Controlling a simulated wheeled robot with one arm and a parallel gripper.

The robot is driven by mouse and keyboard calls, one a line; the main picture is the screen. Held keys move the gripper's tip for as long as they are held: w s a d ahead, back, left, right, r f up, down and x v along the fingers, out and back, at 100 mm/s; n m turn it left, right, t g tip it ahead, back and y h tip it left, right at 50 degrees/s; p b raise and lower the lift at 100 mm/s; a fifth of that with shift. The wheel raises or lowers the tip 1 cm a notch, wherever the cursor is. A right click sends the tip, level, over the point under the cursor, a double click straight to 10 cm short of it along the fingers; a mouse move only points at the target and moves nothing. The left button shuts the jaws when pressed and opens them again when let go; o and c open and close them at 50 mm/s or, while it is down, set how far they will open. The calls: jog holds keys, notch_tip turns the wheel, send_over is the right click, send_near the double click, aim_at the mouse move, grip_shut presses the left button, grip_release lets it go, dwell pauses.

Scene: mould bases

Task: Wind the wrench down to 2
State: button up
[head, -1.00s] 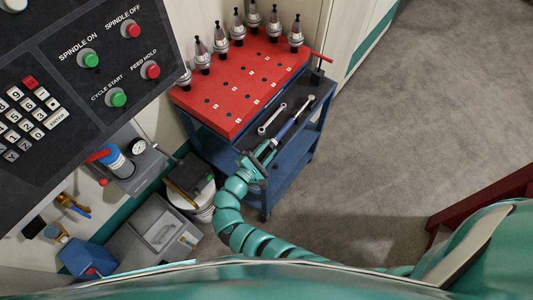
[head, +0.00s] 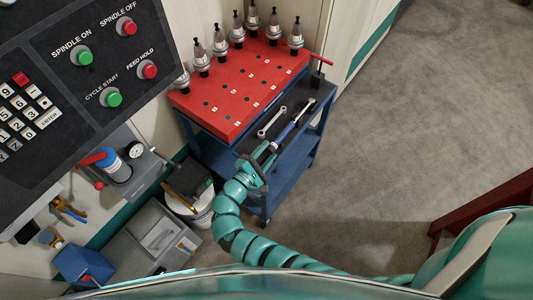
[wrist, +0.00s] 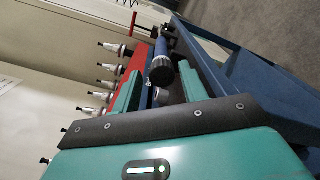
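The wrench (head: 289,126) has a blue handle and a bright shaft, and lies on the dark shelf beside the red rack. In the wrist view its blue handle ends in a black ribbed knob (wrist: 160,71). My gripper (head: 266,149) is at the handle's near end. In the wrist view my gripper (wrist: 161,76) has its two teal fingers apart, one on each side of the knob, with gaps showing. The scale numbers are too small to read, and the wrench's far end is unclear in the wrist view.
A silver spanner (head: 271,121) lies left of the wrench. The red rack (head: 235,98) with several tool holders stands on the blue trolley (head: 294,168). A control panel (head: 75,75) fills the upper left. A white bucket (head: 197,207) is left of the gripper; open floor lies right.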

jog(key=shift+f, duration=0.1)
dwell(0.3)
jog(key=n+p, duration=0.2)
jog(key=p, duration=0.1)
jog(key=shift+r, duration=0.25)
jog(key=n+p, duration=0.3)
jog(key=shift+n+p, duration=0.35)
jog(key=shift+n, duration=0.05)
jog(key=n+p, duration=0.1)
jog(key=n, duration=0.1)
jog(key=shift+n+p, duration=0.3)
jog(key=shift+p, duration=0.05)
jog(key=n+p, duration=0.1)
jog(key=n, duration=0.2)
jog(key=shift+f+n, duration=0.1)
jog(key=shift+n, duration=0.3)
jog(key=b+v, duration=0.2)
jog(key=v, duration=1.5)
jog(key=s+a+f+g+y, duration=0.1)
jog(key=a+f+g+y, duration=0.1)
jog(key=a+f+y, duration=0.3)
jog(key=s+a+f+g+y, duration=0.2)
jog(key=a+f+y, duration=0.3)
jog(key=a, duration=0.6)
jog(key=shift+s+f, duration=0.25)
jog(key=shift+f, duration=1.15)
